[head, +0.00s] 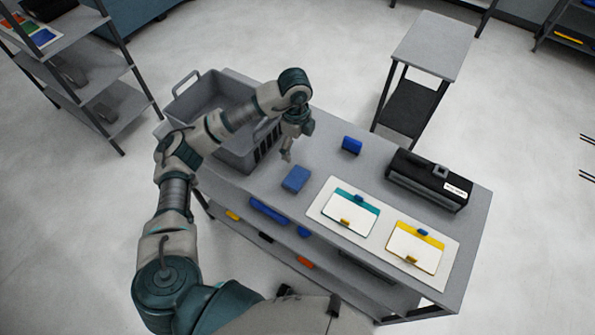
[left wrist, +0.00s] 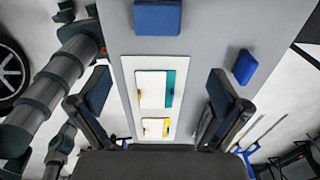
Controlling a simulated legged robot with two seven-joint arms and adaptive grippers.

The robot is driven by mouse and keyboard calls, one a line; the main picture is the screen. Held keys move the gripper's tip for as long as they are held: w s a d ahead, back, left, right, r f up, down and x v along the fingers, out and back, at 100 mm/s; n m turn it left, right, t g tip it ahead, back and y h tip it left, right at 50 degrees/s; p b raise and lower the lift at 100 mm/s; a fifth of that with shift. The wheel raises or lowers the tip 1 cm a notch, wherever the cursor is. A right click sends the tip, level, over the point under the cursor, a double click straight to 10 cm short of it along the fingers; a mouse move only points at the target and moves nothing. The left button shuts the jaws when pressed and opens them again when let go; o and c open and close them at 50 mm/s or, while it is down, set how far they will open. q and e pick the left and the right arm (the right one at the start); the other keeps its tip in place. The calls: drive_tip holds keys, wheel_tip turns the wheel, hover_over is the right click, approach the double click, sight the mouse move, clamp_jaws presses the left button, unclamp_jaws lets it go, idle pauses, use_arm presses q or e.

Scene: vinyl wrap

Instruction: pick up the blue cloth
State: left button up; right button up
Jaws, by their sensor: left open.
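The blue cloth (head: 296,178) looks like a flat, folded rectangle lying on the grey table (head: 330,160), left of the teal-edged panel. In the left wrist view the cloth (left wrist: 157,17) shows at the top edge, partly cut off. My left gripper (head: 287,154) points down above the table, just behind the cloth and apart from it. Its two fingers are spread wide in the left wrist view (left wrist: 158,76), with nothing held between them. My right gripper is not in view.
A grey crate (head: 187,104) stands at the table's left end. A smaller blue block (head: 351,145) lies behind the cloth. A white board (head: 385,237) with teal-edged and yellow-edged panels lies to the right. A black case (head: 429,181) stands at the back right.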

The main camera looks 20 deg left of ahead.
use_arm(q)
hover_over(295, 176)
wheel_tip(295, 176, down, 11)
drive_tip(key=shift+w+d+r+p, duration=0.1)
drive_tip(key=shift+w+p, duration=0.05)
drive_tip(key=shift+p, duration=0.15)
drive_tip(key=shift+a+f, duration=0.3)
drive_tip(key=shift+f, duration=0.35)
drive_tip(key=shift+d+f+p, duration=0.15)
drive_tip(key=shift+d+f, duration=0.05)
drive_tip(key=shift+f, duration=0.55)
drive_tip(key=shift+d+f+p, duration=0.1)
drive_tip(key=shift+d+f, duration=0.1)
drive_tip(key=shift+f, duration=0.6)
drive_tip(key=shift+d+f+p, duration=0.15)
drive_tip(key=shift+d+f, duration=0.05)
drive_tip(key=shift+f, duration=0.55)
drive_tip(key=shift+a, duration=0.3)
drive_tip(key=c, duration=0.6)
drive_tip(key=shift+a, duration=0.15)
drive_tip(key=shift+c, duration=0.3)
